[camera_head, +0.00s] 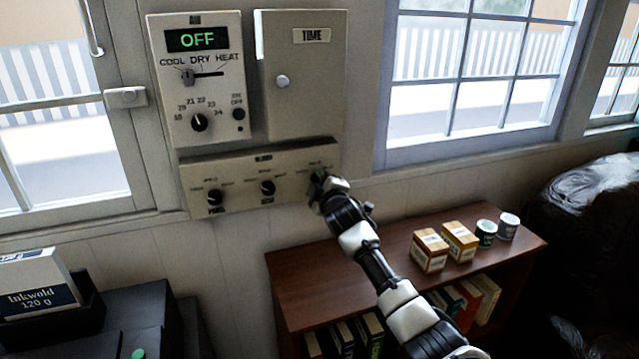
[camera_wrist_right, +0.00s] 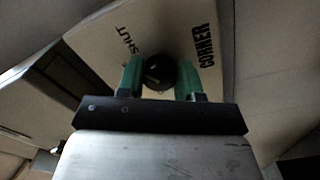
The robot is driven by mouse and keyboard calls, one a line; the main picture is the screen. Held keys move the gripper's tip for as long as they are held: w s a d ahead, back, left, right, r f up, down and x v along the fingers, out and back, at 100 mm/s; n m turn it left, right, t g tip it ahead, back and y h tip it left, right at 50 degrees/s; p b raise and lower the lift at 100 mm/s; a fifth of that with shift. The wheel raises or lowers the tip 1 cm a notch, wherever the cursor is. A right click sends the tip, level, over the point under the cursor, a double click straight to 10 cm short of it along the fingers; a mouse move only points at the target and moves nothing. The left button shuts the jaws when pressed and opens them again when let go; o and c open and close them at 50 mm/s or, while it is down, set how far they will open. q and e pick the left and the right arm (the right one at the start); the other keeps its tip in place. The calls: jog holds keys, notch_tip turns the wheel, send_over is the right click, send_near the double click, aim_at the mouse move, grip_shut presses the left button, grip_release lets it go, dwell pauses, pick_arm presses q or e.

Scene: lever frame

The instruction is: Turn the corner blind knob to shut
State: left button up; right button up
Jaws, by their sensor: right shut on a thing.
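The blind control panel (camera_head: 235,188) is a cream strip on the wall below the thermostat. It carries black knobs in a row. The corner knob (camera_wrist_right: 159,73) is black and round, beside the words "SHUT" and "CORNER" in the right wrist view. My right gripper (camera_wrist_right: 160,78) has its green fingers on both sides of this knob, shut on it. In the head view my right gripper (camera_head: 320,182) is at the panel's right end and hides the corner knob. The other two knobs, left (camera_head: 214,197) and middle (camera_head: 267,187), are free. My left gripper is not in view.
Above the panel are a thermostat (camera_head: 200,80) reading "OFF" and a box marked "TIME" (camera_head: 305,85). Windows flank them. A brown shelf (camera_head: 310,285) below holds small boxes (camera_head: 430,251) and cans (camera_head: 486,232). A black machine (camera_head: 135,310) stands at lower left.

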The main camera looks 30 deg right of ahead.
jog(key=shift+m, duration=0.5)
jog(key=o, duration=0.9)
jog(key=shift+s, duration=0.15)
jog(key=b+v, duration=0.2)
jog(key=v, duration=0.8)
jog(key=shift+s+a+b, duration=0.1)
jog(key=shift+s+b, duration=0.2)
jog(key=shift+f, duration=0.15)
